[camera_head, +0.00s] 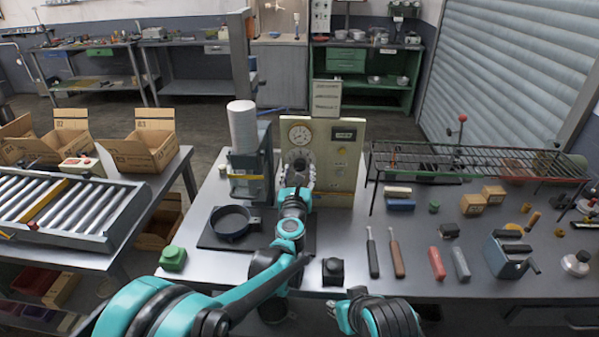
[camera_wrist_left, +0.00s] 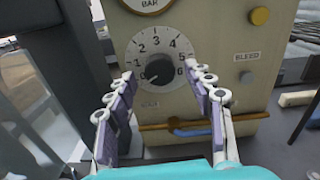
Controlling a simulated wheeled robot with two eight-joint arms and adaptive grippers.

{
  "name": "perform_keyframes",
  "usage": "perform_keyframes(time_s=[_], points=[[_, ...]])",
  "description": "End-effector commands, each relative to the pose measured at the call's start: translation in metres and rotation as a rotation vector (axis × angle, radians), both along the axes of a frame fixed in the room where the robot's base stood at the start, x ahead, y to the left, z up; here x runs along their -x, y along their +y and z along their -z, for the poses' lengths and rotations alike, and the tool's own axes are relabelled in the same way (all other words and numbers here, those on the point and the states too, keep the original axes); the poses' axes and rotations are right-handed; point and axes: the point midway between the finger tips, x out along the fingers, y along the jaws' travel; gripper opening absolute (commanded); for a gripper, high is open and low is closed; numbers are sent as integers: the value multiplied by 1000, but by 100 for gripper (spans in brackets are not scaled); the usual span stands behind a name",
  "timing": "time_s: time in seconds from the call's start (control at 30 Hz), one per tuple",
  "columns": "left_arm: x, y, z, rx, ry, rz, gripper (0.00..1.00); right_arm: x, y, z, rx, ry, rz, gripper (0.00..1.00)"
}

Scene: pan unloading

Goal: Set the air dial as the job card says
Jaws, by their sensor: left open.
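The air dial (camera_wrist_left: 159,72) is a black round knob on a white numbered plate, on the front of a beige panel (camera_wrist_left: 225,30). A light mark shows on the knob's lower left, toward the low end of the scale. My left gripper (camera_wrist_left: 161,80) is open, its fingertips on either side of the dial; I cannot tell if they touch it. In the head view my left gripper (camera_head: 297,181) hides part of the dial. The job card (camera_head: 327,98) stands above the panel, its text too small to read. My right gripper (camera_head: 343,317) is low at the front edge, its jaws unclear.
A round gauge (camera_head: 299,134) sits above the dial, and a BLEED button (camera_wrist_left: 247,78) is to its right. Pipes (camera_wrist_left: 190,128) run below it. A press with a white cylinder (camera_head: 243,127) stands left, and a wire rack (camera_head: 470,160) right. Tools lie on the bench.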

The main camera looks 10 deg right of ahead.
Motion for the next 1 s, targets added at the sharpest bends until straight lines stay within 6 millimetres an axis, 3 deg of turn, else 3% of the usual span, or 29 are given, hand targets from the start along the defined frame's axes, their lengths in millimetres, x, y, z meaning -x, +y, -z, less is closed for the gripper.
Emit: perform_keyframes(time_s=[0.13,0.43,0.47,0.63,1.0], points=[[-14,-4,1,-1,0,1,53,0,0,5,0,0,0,30],[-18,-5,-1,-2,-1,1,53,0,0,5,0,0,0,30],[-18,-5,-1,-2,-1,1,50,0,0,5,0,0,0,30],[-18,-5,-1,-2,-1,1,5,0,0,5,0,0,0,30],[-17,-5,-1,-34,-10,1,3,0,0,4,0,0,0,30]])
